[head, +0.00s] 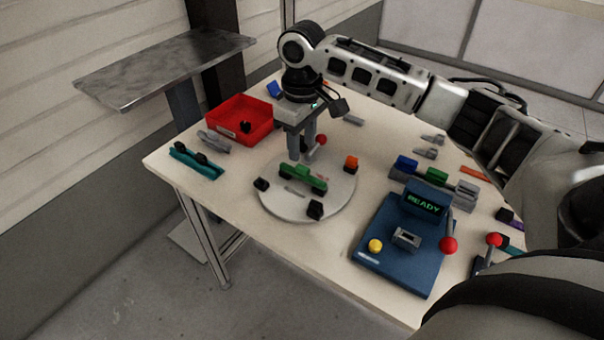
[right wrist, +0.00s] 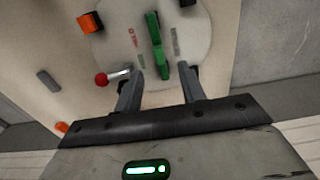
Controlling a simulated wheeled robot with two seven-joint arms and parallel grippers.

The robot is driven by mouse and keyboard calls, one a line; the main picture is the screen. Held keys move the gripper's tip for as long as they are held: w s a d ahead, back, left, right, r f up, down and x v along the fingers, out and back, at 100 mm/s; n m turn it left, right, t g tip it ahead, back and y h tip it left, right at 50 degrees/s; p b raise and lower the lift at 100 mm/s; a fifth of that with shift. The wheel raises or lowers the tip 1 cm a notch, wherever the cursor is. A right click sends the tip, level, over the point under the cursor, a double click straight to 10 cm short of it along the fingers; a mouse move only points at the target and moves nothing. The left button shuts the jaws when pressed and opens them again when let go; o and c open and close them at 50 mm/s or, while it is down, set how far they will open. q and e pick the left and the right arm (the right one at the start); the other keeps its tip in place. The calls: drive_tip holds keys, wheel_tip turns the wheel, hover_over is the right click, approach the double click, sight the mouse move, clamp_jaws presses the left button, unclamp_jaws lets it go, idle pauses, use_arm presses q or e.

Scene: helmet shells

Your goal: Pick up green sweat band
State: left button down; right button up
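A green band-like piece (head: 303,178), which looks like the green sweat band, lies on the pale round plate (head: 338,188). It also shows in the right wrist view (right wrist: 154,45), lengthwise ahead of the fingers. My right gripper (head: 301,157) points down just above and behind it. In the right wrist view the right gripper (right wrist: 160,72) has its two fingers apart with nothing between them. The near end of the green piece reaches close to the gap; I cannot tell the exact height. Another green piece (head: 436,174) sits among blue and grey ones at the right. My left gripper is not in view.
A red-knobbed lever (right wrist: 108,78) stands close beside one finger. Black blocks (head: 315,209) and an orange block (head: 351,162) sit at the plate's rim. A red bin (head: 240,112) is at left, a blue READY station (head: 385,245) at right.

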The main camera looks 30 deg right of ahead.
sight(303, 167)
wheel_tip(303, 167, down, 8)
drive_tip(key=shift+d+r, duration=0.1)
clamp_jaws()
idle(0.4)
